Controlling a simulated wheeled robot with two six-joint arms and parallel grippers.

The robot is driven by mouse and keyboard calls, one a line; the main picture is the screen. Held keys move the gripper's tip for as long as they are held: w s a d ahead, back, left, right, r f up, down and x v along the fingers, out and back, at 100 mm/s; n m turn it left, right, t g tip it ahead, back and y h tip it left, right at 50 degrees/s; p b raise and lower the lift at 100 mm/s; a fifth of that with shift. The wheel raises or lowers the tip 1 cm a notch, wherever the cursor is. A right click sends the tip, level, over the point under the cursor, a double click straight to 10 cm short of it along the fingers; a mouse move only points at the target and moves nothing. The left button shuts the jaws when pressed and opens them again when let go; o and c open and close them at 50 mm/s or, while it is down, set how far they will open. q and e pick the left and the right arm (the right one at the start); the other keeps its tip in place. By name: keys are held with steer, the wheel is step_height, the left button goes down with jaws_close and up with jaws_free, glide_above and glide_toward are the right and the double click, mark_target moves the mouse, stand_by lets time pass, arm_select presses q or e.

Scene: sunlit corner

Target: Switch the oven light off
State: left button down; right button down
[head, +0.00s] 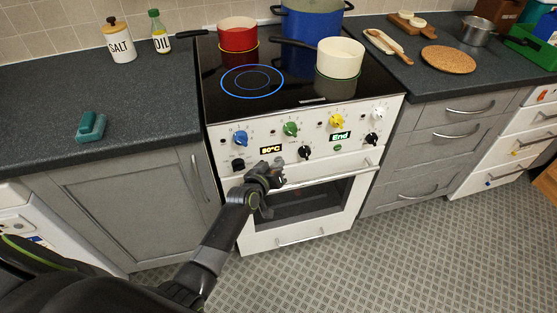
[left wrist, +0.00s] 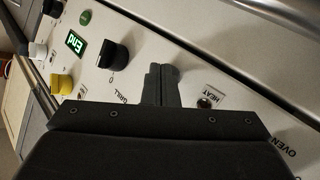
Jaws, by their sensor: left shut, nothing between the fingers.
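The white oven (head: 295,235) stands under the black hob, with a dark window in its door. Its panel has black knobs (head: 305,152) in the lower row, a small green button (head: 337,148) and lit displays reading 80°C (head: 271,149) and End (head: 340,136). I cannot tell which control is the light's. My left gripper (head: 277,168) is shut and empty at the lower panel, below the temperature display. In the left wrist view its fingers (left wrist: 161,82) lie between the GRILL knob (left wrist: 113,54) and a small dark round part (left wrist: 205,102) marked HEAT. Contact is unclear.
The oven door handle (head: 335,175) runs just below the panel, near my gripper. A red pot (head: 238,34), a blue pot (head: 312,20) and a cream pan (head: 340,57) stand on the hob. The floor before the oven is clear.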

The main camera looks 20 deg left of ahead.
arm_select(q)
steer(key=shift+s+d+p, duration=0.3)
steer(key=shift+s+d, duration=0.1)
steer(key=shift+s, duration=0.2)
steer(key=shift+s, duration=0.1)
steer(key=shift+s+d, duration=0.2)
steer(key=shift+d, duration=0.05)
steer(key=shift+s+d+p, duration=0.25)
steer(key=shift+s+d, duration=0.35)
steer(key=shift+s, duration=0.3)
steer(key=shift+s+d+p, duration=0.25)
steer(key=shift+s+d, duration=0.35)
steer(key=shift+s, duration=0.3)
